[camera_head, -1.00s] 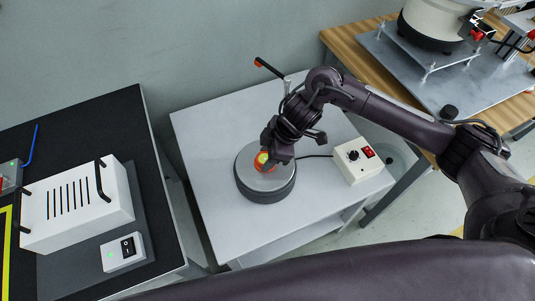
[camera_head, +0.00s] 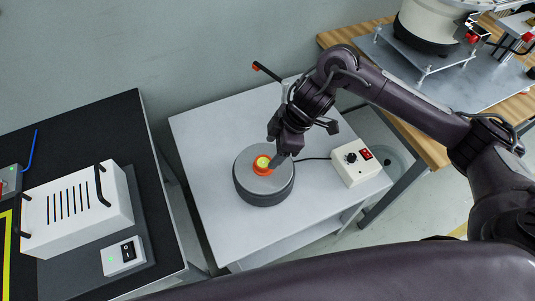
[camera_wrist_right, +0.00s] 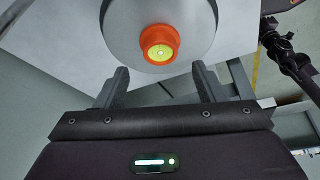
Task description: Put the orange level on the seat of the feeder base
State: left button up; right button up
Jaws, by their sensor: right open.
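The orange level (camera_head: 262,165) is a small orange round body with a yellow-green vial face. It stands upright on the flat top of the round grey feeder base (camera_head: 264,190), near the middle. The seat under it is hidden, so I cannot tell how exactly it sits. My right gripper (camera_head: 279,158) is open and empty, just right of the level. In the right wrist view, the level (camera_wrist_right: 160,45) lies beyond the open fingertips (camera_wrist_right: 161,78), roughly centred between them and clear of both, on the feeder base (camera_wrist_right: 120,25). My left gripper is not in view.
A white control box (camera_head: 357,163) with a knob and red switch is cabled to the base on the white table (camera_head: 205,135). A thin post with a dark, orange-tipped bar (camera_head: 268,71) stands behind. Side benches hold a white slotted unit (camera_head: 75,210) and a bowl machine (camera_head: 430,22).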

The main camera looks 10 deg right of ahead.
jog(key=v, duration=0.6)
jog(key=shift+r+p, duration=0.2)
jog(key=shift+p, duration=0.25)
jog(key=shift+s, duration=0.1)
